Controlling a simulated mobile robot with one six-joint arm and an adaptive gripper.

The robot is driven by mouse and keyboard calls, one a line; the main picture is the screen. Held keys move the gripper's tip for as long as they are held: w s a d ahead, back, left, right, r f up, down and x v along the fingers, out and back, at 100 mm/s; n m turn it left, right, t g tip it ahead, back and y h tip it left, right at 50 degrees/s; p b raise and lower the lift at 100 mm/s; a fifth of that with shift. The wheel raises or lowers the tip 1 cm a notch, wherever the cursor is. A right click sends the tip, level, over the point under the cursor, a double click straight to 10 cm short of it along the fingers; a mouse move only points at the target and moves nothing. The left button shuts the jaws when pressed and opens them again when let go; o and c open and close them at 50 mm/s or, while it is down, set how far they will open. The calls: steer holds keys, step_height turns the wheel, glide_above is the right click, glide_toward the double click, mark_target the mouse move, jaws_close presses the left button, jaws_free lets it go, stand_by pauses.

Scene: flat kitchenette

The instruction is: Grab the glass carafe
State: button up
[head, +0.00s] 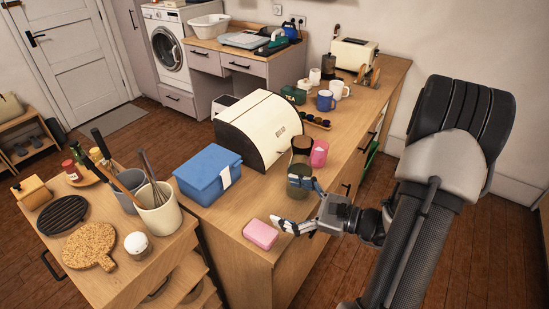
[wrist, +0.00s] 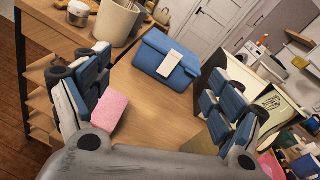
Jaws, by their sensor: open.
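The glass carafe (head: 300,178) stands on the wooden counter near its front edge, a see-through greenish body with a brown upper part. My gripper (head: 287,204) is open and empty, just in front of the carafe in the head view. One finger overlaps the carafe's lower part there; I cannot tell whether they touch. In the wrist view my gripper (wrist: 158,78) has its blue-padded fingers wide apart, with bare counter between them. I cannot make out the carafe clearly in the wrist view.
A pink cup (head: 319,154) stands close beside the carafe. A pink sponge (head: 260,234) lies by the lower finger. A blue lunch box (head: 208,174) and a cream bread box (head: 258,128) stand to the left and behind. Bare counter lies left of the carafe.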

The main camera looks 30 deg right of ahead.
steer(key=s+d+f+m+t+h, duration=0.2)
steer(key=s+d+f+m+h, duration=0.1)
steer(key=d+m+h, duration=0.25)
steer(key=s+d+f+m+t+h, duration=0.1)
steer(key=s+d+f+m+h, duration=0.2)
steer(key=d, duration=0.4)
steer(key=m+b, duration=0.2)
glide_toward(300, 170)
steer(key=shift+h, duration=0.45)
steer(key=w+f, duration=0.1)
steer(key=w, duration=0.1)
steer(key=w+d+f, duration=0.1)
steer(key=w, duration=0.1)
steer(key=w+f, duration=0.2)
steer(key=shift+w+d, duration=0.35)
steer(key=shift+d, duration=0.05)
steer(key=w+b, duration=0.1)
steer(key=w, duration=0.4)
steer(key=shift+w+d+b, duration=0.2)
steer(key=shift+w+b, duration=0.1)
steer(key=shift+w, duration=0.1)
steer(key=shift+c, duration=0.2)
steer(key=c, duration=1.7)
steer(key=shift+r, duration=0.15)
steer(key=shift+c, duration=0.8)
steer(key=shift+r, duration=0.15)
